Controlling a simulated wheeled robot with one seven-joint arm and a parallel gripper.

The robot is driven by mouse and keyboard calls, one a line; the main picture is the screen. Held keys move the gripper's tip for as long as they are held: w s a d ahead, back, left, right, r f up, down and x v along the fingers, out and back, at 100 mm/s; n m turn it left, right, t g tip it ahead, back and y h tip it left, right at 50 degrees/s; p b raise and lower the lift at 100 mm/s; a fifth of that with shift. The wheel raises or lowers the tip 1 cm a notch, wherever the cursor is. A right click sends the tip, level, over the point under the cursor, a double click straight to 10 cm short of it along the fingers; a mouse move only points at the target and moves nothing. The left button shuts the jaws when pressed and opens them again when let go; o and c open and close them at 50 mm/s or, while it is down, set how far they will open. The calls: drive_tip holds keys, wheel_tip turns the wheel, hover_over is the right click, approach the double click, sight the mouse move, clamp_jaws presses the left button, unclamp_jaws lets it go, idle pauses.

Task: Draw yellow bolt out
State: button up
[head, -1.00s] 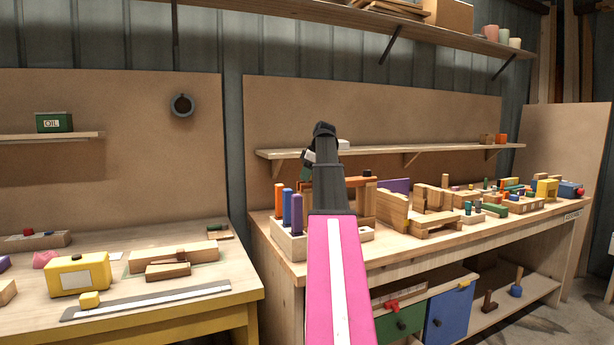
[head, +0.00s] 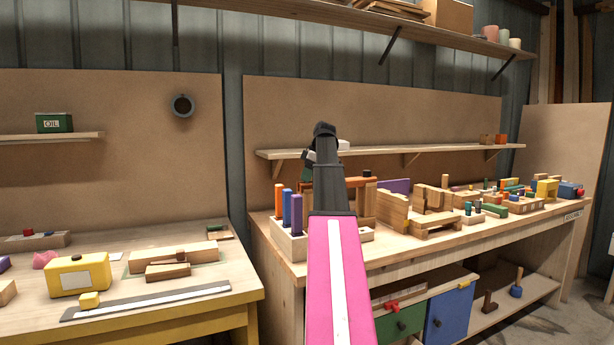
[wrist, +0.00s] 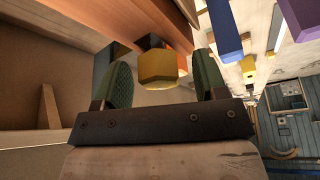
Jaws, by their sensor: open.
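The yellow bolt (wrist: 157,69) shows in the wrist view as a faceted yellow head beneath an orange-brown wooden part (wrist: 150,25). My gripper (wrist: 163,80) is open, with one green-padded finger to the left of the bolt head and one to the right. Clear gaps show on both sides in the picture, and nothing is held. I cannot tell how deep the head sits between the fingers. In the head view my dark wrist and pink arm hide the bolt and most of the gripper, in front of a wooden frame (head: 368,200) on the right bench.
Beside the frame, a pale block (head: 291,241) holds orange, blue and purple pegs (head: 297,212). Wooden stands and blocks (head: 437,221) fill the bench to the right. A shelf (head: 385,155) runs behind. The left bench carries a yellow box (head: 78,275) and wooden pieces.

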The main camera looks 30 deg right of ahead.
drive_tip(key=v, duration=0.7)
drive_tip(key=shift+w, duration=0.1)
drive_tip(key=shift+r, duration=0.25)
